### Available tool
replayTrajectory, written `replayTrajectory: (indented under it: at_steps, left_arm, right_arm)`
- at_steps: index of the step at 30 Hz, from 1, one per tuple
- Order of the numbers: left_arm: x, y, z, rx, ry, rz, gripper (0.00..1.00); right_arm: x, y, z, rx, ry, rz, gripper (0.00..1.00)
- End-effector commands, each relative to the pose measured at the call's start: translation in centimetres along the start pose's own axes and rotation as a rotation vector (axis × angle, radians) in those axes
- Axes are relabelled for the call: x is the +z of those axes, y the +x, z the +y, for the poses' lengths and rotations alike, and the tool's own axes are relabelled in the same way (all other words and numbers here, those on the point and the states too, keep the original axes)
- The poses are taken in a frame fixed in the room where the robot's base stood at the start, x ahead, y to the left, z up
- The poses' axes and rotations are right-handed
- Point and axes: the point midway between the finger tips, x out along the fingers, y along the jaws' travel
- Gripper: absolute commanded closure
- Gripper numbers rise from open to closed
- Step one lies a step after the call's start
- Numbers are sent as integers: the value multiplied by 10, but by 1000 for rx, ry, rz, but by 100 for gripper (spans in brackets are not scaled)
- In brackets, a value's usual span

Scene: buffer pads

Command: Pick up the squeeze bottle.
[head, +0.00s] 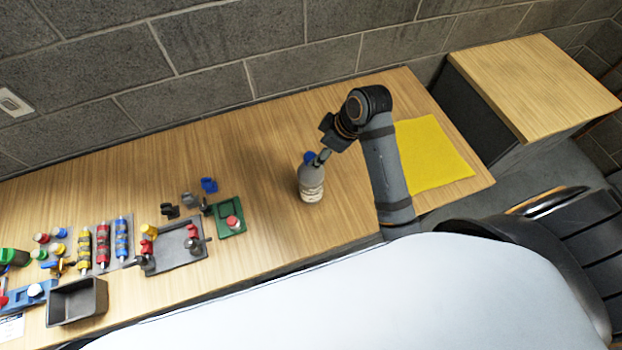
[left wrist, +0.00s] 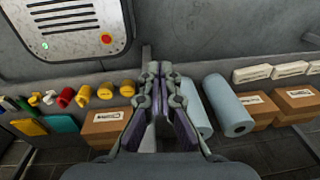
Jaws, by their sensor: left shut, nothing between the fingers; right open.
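The squeeze bottle (head: 311,183) stands upright on the wooden table in the head view. It is grey with a pale label and a blue top. My right gripper (head: 321,158) is open at the bottle's top, its fingers partly in front of the blue top. I cannot tell whether they touch it. My left gripper (left wrist: 160,72) is shut and empty in the left wrist view, away from the bottle.
A yellow mat (head: 432,153) lies right of my right arm. A green fixture (head: 226,217), a grey tray (head: 176,247) and a dark bin (head: 77,301) are to the left. The left wrist view shows boxes (left wrist: 104,127) and blue rolls (left wrist: 229,105).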

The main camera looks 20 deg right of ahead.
Motion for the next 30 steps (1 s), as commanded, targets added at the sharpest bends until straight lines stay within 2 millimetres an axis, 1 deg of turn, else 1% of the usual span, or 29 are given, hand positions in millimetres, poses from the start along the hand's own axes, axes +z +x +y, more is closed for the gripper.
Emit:
replayTrajectory:
  at_steps: [2, 4, 7, 9, 11, 12, 14, 16, 18, 21, 24, 30]
  left_arm:
    - [0, -2, 0, 0, 0, 1, 100]
    - [-10, -2, 0, 0, -1, 14, 100]
    - [-34, -6, -1, -1, -2, 51, 100]
    - [-49, -14, -2, -1, -3, 74, 100]
    - [-55, -23, -2, -1, -3, 82, 100]
    - [-56, -27, -3, -1, -3, 82, 100]
    - [-53, -26, -3, -1, -3, 77, 100]
    - [-45, -28, -3, -1, -3, 65, 100]
    - [-34, -27, -2, -1, -2, 49, 100]
    - [-22, -26, -2, 0, -1, 31, 100]
    - [-21, -26, -2, 0, -1, 29, 100]
    - [-30, -26, -2, 0, -2, 43, 100]
  right_arm:
    - [0, 6, -1, -2, 0, 0, 35]
    - [0, 9, 0, 1, 0, 0, 35]
    - [-1, 11, -1, 0, 1, 0, 35]
    - [-2, 19, -3, -4, 2, -1, 35]
    - [-4, 28, -4, -6, 3, -2, 35]
    - [-5, 36, -5, -5, 3, -2, 35]
    - [-4, 48, -4, -2, 2, -2, 35]
    - [-3, 56, -4, -1, 1, -2, 35]
    - [-3, 60, -4, 1, 1, -1, 35]
    - [-3, 62, -3, 2, 1, -1, 35]
    - [-3, 62, -3, 2, 1, -1, 37]
    - [-3, 62, -3, 2, 1, -1, 64]
